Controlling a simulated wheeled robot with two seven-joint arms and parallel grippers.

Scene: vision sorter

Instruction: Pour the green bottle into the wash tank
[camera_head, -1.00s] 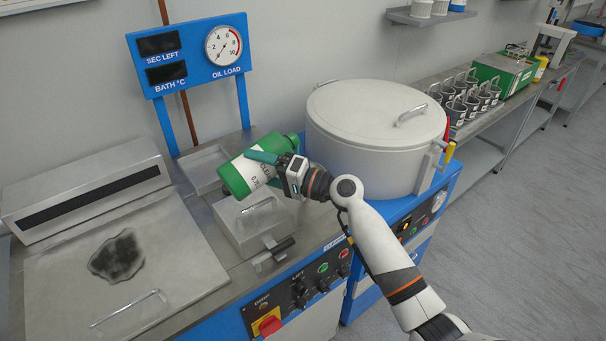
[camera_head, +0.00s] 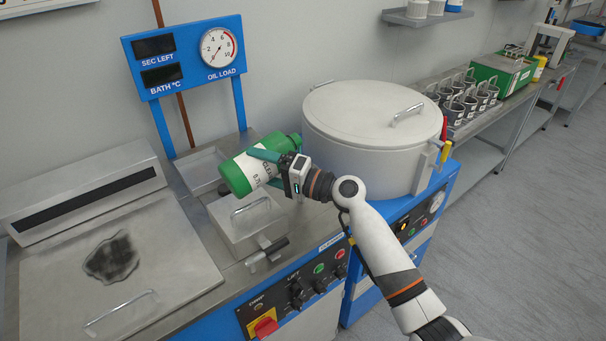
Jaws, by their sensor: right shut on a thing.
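My right gripper (camera_head: 276,165) is shut on the green bottle (camera_head: 235,176), which has a white label. The bottle is tilted close to lying flat, with one end lower left and the other upper right near the large round vessel. It is held above a machine with a steel top, over a small lidded opening (camera_head: 245,215) and an open rectangular basin (camera_head: 200,172). I cannot tell which of these is the wash tank. No liquid is seen leaving the bottle. My left gripper is not in view.
A large lidded round vessel (camera_head: 372,150) stands right of the bottle. A blue gauge panel (camera_head: 187,55) rises behind. A closed steel lid with a dark stain (camera_head: 170,245) lies at left. Several handled cups (camera_head: 465,100) stand on the bench at back right.

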